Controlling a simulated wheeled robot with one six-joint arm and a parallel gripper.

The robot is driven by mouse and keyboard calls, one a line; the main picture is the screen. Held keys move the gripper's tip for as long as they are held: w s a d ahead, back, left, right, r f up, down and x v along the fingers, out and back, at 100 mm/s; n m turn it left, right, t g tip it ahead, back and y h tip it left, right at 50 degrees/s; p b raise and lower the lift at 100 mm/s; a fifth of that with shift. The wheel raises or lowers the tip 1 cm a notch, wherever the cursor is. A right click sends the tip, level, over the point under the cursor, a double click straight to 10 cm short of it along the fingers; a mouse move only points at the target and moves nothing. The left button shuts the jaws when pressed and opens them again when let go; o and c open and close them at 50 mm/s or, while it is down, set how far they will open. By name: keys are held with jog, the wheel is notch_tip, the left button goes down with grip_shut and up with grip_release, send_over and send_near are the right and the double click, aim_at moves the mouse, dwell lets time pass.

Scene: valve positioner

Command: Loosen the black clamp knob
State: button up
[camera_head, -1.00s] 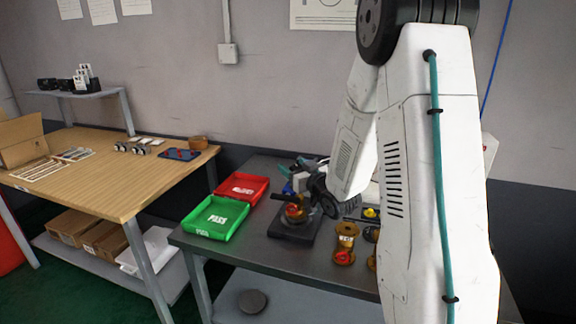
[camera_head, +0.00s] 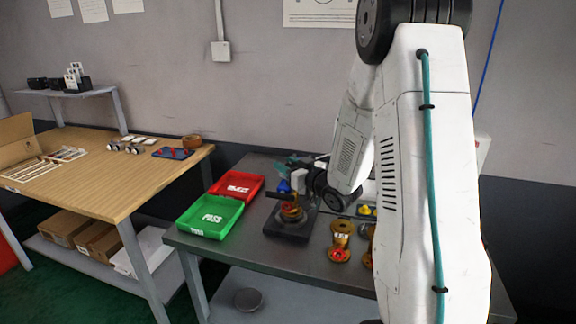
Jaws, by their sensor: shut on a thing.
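A brass valve part (camera_head: 292,211) stands on a black fixture base (camera_head: 290,232) on the grey bench. A dark bar (camera_head: 287,206) lies across its top, small and hard to make out. My gripper (camera_head: 296,190) comes in from the right, just above and behind the brass part. It is shut on what seems to be the black clamp knob at the fixture. The fingertips and the knob blend together as dark shapes, so I cannot see the exact grip. My white arm hides the right part of the bench.
A green PASS tray (camera_head: 210,217) and a red tray (camera_head: 237,186) sit left of the fixture. Brass spools (camera_head: 341,240) stand close to its right, partly behind my arm. A wooden table (camera_head: 105,180) with small parts is at the left. The bench's front left is clear.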

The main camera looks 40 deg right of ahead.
jog(key=n+g+y, duration=0.1)
jog(key=n+y, duration=0.1)
jog(key=y, duration=0.1)
jog(key=n+g+y, duration=0.1)
jog(key=n+y, duration=0.1)
jog(key=y, duration=0.1)
jog(key=n+g+y, duration=0.1)
jog(key=n+y, duration=0.1)
jog(key=y, duration=0.1)
jog(key=shift+s+a+g, duration=0.2)
jog(key=shift+a+g, duration=0.2)
jog(key=n+g+y, duration=0.1)
jog(key=n+g, duration=0.1)
jog(key=n+g+y, duration=0.4)
jog(key=g, duration=0.1)
jog(key=shift+s+a, duration=0.3)
jog(key=shift+s, duration=0.1)
jog(key=o, duration=1)
jog(key=shift+c, duration=0.2)
jog(key=v, duration=0.7)
jog(key=shift+d, duration=0.45)
jog(key=shift+f, duration=0.1)
